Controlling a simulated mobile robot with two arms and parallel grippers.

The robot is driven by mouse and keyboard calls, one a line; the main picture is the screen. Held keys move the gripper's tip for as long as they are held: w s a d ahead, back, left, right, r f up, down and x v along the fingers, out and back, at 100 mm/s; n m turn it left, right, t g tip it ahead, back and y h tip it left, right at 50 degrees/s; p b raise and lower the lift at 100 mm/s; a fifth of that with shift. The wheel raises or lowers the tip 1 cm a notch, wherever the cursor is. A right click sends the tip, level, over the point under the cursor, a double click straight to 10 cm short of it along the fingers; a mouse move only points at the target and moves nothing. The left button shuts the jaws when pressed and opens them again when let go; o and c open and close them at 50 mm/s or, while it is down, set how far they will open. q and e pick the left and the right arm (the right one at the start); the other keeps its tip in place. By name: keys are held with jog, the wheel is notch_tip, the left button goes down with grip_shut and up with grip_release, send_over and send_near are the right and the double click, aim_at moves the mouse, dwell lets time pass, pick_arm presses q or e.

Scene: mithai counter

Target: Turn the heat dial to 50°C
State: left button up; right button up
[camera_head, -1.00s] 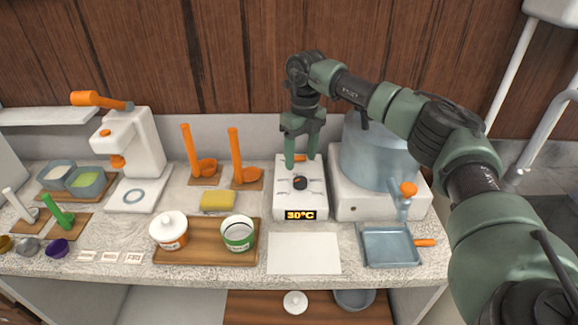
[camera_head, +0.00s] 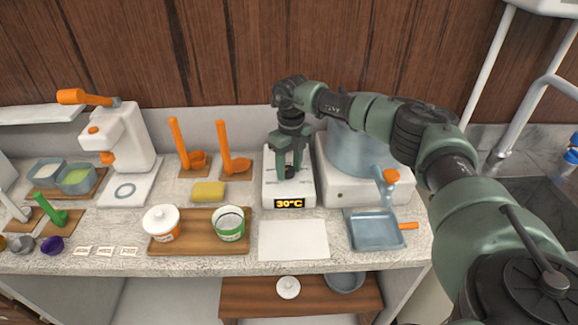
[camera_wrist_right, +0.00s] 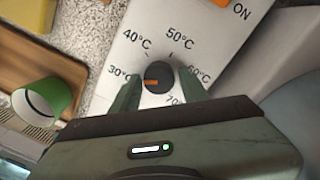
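The white heating unit (camera_head: 270,188) stands on the counter, its display (camera_head: 289,203) reading 30°C. Its round dark heat dial (camera_wrist_right: 158,77) shows in the right wrist view, with an orange mark pointing left toward the 30°C label. Labels for 40°C, 50°C and more run around it. My right gripper (camera_head: 288,172) is directly over the unit, pointing down; in the right wrist view (camera_wrist_right: 160,85) its two green fingers stand apart on either side of the dial, with small gaps seeming to show. The dial is mostly hidden between the fingers in the head view. My left gripper is out of view.
A steel pot (camera_head: 358,150) on a white base stands right of the unit, close to my right arm. A blue-grey tray (camera_head: 375,230), a white sheet (camera_head: 293,240) and a wooden board (camera_head: 190,246) with two tubs lie in front. Orange ladles (camera_head: 225,145) stand to the left.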

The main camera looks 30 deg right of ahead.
grip_shut()
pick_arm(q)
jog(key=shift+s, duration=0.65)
